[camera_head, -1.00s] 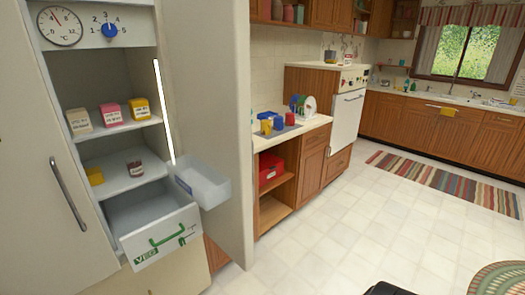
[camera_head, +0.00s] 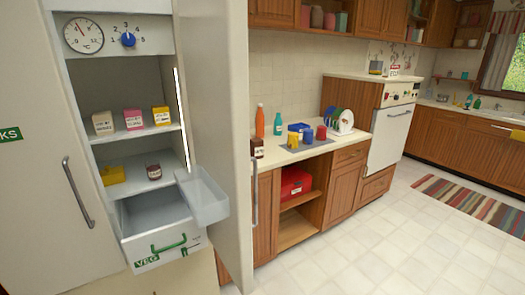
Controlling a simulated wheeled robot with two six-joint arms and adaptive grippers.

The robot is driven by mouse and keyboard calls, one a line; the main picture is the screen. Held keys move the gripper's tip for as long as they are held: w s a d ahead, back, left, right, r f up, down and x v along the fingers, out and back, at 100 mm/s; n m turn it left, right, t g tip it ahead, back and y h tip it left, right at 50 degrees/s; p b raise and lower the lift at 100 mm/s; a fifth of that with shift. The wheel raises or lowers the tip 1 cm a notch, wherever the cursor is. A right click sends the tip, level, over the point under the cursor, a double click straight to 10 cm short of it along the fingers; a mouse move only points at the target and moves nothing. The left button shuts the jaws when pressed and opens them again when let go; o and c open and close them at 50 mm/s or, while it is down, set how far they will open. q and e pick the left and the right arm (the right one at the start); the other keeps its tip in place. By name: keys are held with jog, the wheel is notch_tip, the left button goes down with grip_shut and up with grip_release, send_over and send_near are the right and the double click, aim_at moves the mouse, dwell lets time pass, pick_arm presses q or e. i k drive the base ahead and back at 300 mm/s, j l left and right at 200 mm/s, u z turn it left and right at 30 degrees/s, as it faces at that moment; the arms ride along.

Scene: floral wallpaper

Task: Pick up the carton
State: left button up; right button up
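Three small labelled cartons stand side by side on the upper shelf inside the open fridge: a cream one (camera_head: 103,123), a pink one (camera_head: 133,120) and a yellow one (camera_head: 161,116). I cannot tell which of them the task means. A yellow box (camera_head: 112,175) and a dark red jar with a pale label (camera_head: 153,171) are on the shelf below. Neither of my grippers is in view.
The fridge door (camera_head: 213,110) stands open to the right, with a clear bin (camera_head: 203,196) on its inner side. The VEG drawer (camera_head: 155,245) is pulled out below the shelves. A counter (camera_head: 300,152) with bottles and cups stands beyond. The tiled floor at right is open.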

aim_at(257, 144)
jog(key=i+l+u, duration=0.15)
jog(key=u, duration=0.85)
jog(key=i+l+u, duration=0.2)
jog(key=l+u, duration=0.15)
jog(key=l, duration=0.45)
jog(key=i+l+u, duration=0.1)
jog(key=l+u, duration=0.25)
jog(key=l, duration=0.5)
jog(key=l+u, duration=0.35)
jog(key=l, duration=0.5)
